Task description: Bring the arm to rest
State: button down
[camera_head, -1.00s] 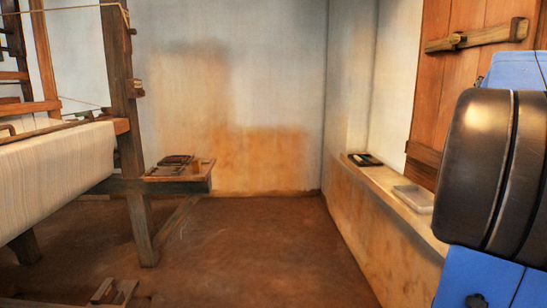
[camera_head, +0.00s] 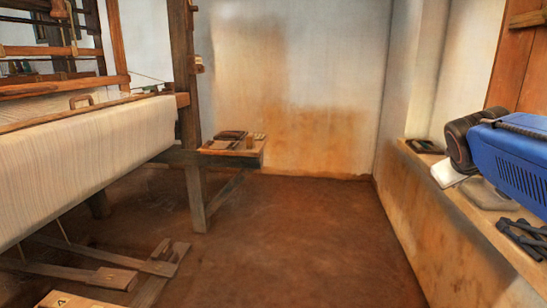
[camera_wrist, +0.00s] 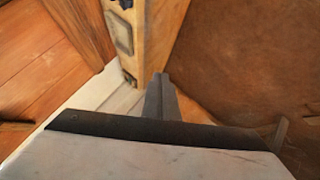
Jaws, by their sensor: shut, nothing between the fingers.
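My gripper (camera_wrist: 160,80) shows in the wrist view as two grey fingers closed together beyond its pale body and dark band. Nothing is held. The fingers point out over the area of the ledge edge and the brown floor; they look clear of both. In the head view my blue arm is folded at the right edge, above the window ledge (camera_head: 400,205). I cannot make out the fingers there with certainty.
A dark tray (camera_head: 423,146) and a grey tray (camera_head: 488,196) lie on the ledge, the grey one close below my arm. The loom's cloth roll (camera_head: 90,150) and treadles (camera_head: 95,272) are at left. A small bench (camera_head: 235,150) holds tools. The floor between is clear.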

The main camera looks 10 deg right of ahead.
jog(key=s+a+f+g+y, duration=0.1)
jog(key=s+a+f+y, duration=0.2)
jog(key=s+a+f, duration=0.4)
jog(key=s+a+f+g+y, duration=0.1)
jog(key=s+a+f+y, duration=0.3)
jog(key=a+f, duration=0.9)
jog(key=s+a, duration=0.3)
jog(key=shift+s+f+g, duration=0.2)
jog(key=shift+s+g, duration=0.05)
jog(key=shift+g, duration=0.15)
